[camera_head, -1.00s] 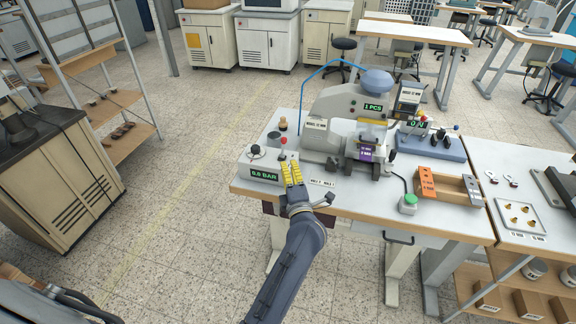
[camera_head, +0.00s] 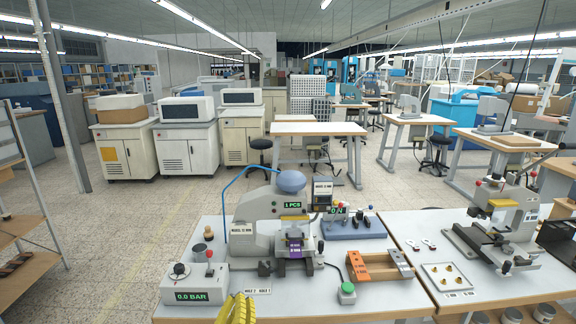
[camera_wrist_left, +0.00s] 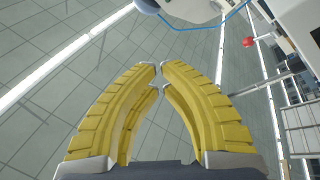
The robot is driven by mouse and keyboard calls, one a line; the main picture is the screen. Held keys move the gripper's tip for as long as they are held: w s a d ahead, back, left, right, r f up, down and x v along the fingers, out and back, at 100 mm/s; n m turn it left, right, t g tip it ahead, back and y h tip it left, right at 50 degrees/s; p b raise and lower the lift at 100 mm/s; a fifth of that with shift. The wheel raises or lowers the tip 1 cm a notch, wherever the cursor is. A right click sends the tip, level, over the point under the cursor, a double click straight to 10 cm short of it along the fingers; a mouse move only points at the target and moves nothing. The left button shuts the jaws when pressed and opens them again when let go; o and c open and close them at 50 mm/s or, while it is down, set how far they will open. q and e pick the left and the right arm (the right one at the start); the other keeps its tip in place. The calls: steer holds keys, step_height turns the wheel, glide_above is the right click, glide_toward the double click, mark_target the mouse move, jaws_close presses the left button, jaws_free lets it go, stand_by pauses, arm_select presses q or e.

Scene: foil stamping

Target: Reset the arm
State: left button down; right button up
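My left gripper (camera_head: 238,300) has yellow ribbed fingers and shows at the bottom edge of the head view, in front of the table. Only its fingers show there; the rest of the arm is cut off. In the left wrist view the two fingertips (camera_wrist_left: 160,72) meet or nearly meet, with an empty gap between the bowed fingers behind them. It holds nothing. My right gripper is not in view.
Behind the left gripper stand a control box (camera_head: 194,284) reading 0.0 BAR and a stamping press (camera_head: 262,232) with a blue hose. A wooden tray (camera_head: 380,265) and green button (camera_head: 347,290) lie to the right. Another press (camera_head: 500,225) stands further right.

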arm_select(q)
steer(key=s+a+f+m+g+h, duration=0.1)
steer(key=s+f+m+g, duration=0.45)
steer(key=f, duration=0.25)
steer(key=s+a+f+m+g, duration=0.1)
steer(key=s+f+m+g, duration=0.3)
steer(key=s+f+m, duration=0.3)
steer(key=s+a+f+g+y, duration=0.3)
steer(key=s+a+y, duration=0.2)
steer(key=s+a, duration=0.3)
steer(key=s+a+f+g+y, duration=0.35)
steer(key=s+a, duration=0.25)
steer(key=a, duration=0.4)
steer(key=s+d+f+g+h, duration=0.1)
steer(key=d+f, duration=0.2)
steer(key=f, duration=1.2)
steer(key=s+d+f+g+h, duration=0.1)
steer(key=s+d+f+h, duration=0.15)
steer(key=f, duration=1.25)
steer(key=s+f+n+g, duration=0.2)
steer(key=s+f, duration=1.9)
steer(key=shift+d+n+g+h, duration=0.3)
steer(key=shift+n+g+h, duration=0.05)
steer(key=shift+g+h, duration=0.05)
